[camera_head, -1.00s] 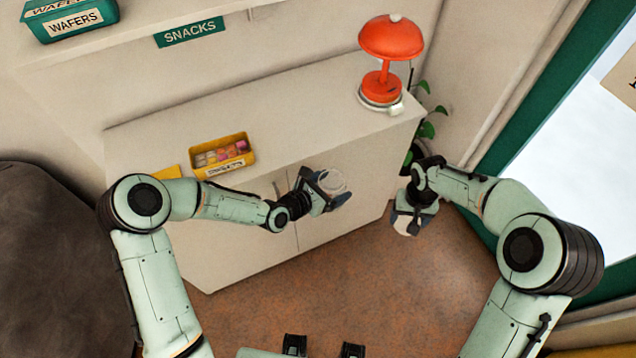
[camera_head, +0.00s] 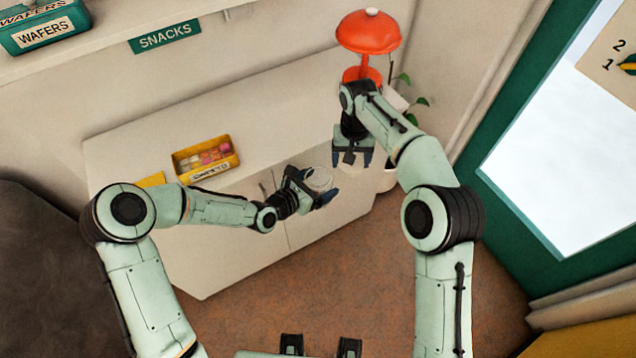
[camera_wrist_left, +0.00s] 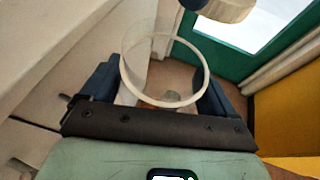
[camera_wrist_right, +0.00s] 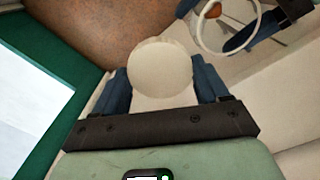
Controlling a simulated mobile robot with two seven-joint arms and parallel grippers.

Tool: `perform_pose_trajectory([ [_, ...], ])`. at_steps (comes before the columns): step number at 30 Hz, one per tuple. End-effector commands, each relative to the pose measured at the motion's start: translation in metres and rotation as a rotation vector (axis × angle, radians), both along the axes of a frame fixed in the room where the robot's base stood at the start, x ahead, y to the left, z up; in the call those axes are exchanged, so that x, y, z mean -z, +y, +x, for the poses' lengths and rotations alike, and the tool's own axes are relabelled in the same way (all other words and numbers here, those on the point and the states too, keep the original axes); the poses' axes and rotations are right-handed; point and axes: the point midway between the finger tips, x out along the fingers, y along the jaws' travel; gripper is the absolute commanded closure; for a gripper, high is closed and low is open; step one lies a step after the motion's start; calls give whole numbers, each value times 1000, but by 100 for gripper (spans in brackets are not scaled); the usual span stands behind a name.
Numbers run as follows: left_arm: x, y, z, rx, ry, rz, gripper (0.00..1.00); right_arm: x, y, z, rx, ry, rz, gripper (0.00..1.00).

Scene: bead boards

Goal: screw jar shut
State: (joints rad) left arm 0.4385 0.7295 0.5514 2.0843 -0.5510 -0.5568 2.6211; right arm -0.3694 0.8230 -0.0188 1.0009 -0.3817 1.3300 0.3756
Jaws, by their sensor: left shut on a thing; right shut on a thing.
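The clear, open-topped jar (camera_head: 320,179) is in my left gripper (camera_head: 312,190), which is shut on its sides in front of the cabinet. In the left wrist view the jar's round rim (camera_wrist_left: 172,104) shows between the fingers. My right gripper (camera_head: 352,158) is shut on a pale round lid (camera_wrist_right: 160,68), seen face-on in the right wrist view. The lid is a little right of and above the jar in the head view, apart from it. Part of the lid (camera_wrist_left: 230,10) shows at the top of the left wrist view. The jar (camera_wrist_right: 228,28) shows at upper right in the right wrist view.
A white cabinet (camera_head: 240,125) stands behind the grippers, with a yellow box (camera_head: 206,158) of small blocks and a red lamp (camera_head: 368,32) on top. A potted plant (camera_head: 408,100) is behind my right arm. Brown floor (camera_head: 300,280) lies clear below.

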Motion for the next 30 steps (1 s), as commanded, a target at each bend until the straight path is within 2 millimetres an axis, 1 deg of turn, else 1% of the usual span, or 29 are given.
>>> perform_pose_trajectory([
  [1,-1,0,0,0,-3,-1,66,-10,18,2,-5,-5,3,54],
  [3,-1,0,0,0,-3,-1,66,-23,35,2,-4,-5,6,54],
  [6,-1,0,0,0,-3,-1,66,-37,55,-4,8,-4,9,54],
  [10,-1,0,0,0,-3,-1,66,-50,71,-18,41,-2,11,54],
  [13,-1,0,0,0,-3,-1,66,-56,78,-27,62,-2,12,54],
  [16,-1,0,0,0,-3,-1,66,-59,81,-31,73,-3,12,54],
  [26,-1,0,0,0,-3,-1,66,-59,82,-31,76,-3,12,54],
  [30,-1,0,0,0,-2,-1,66,-52,81,-31,76,-1,11,54],
])
